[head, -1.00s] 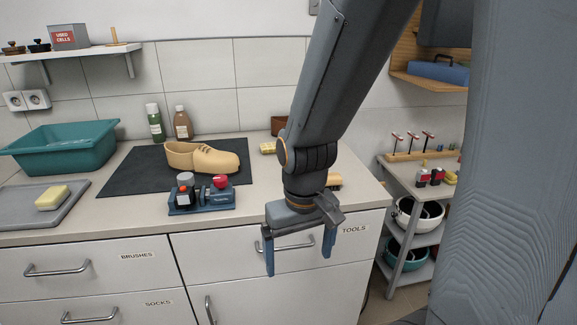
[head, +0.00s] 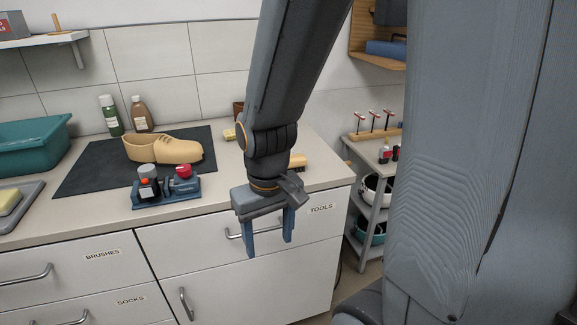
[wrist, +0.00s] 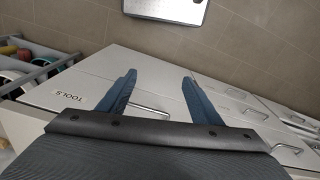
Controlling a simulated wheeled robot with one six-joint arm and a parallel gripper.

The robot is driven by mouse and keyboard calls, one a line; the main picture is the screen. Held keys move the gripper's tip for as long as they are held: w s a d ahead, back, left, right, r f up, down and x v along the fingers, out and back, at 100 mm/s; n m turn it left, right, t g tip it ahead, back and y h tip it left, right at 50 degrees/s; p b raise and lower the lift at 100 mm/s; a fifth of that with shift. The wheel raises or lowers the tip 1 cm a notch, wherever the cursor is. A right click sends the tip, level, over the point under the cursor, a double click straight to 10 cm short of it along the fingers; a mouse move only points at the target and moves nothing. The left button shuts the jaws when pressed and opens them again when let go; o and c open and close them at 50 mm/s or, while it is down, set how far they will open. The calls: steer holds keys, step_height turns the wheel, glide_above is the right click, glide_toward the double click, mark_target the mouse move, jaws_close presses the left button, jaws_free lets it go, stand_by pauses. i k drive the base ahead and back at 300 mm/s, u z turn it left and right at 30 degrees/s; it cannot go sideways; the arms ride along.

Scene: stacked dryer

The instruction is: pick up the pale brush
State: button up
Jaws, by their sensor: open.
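My gripper (head: 269,247) hangs in front of the drawer fronts below the counter edge, jaws apart and pointing down. In the wrist view its two blue fingers (wrist: 158,76) stand apart with nothing between them. On the counter behind my wrist, a tan, brush-like block (head: 298,161) is partly hidden by the arm. A small pale yellow item (head: 229,134) lies farther back, left of the arm. I cannot tell for sure which of these is the pale brush. My gripper touches neither.
A tan shoe (head: 165,148) lies on a dark mat (head: 85,172). A blue holder (head: 165,192) with small canisters is near the counter's front edge. A teal basin (head: 30,148) stands left. A shelved cart (head: 365,160) stands right. Drawer handles stick out, including the TOOLS drawer's (head: 233,235).

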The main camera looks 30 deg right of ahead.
mark_target(298, 162)
steer(key=k, duration=0.5)
steer(key=z, duration=0.6)
steer(key=i, duration=1.05)
steer(key=u, duration=0.25)
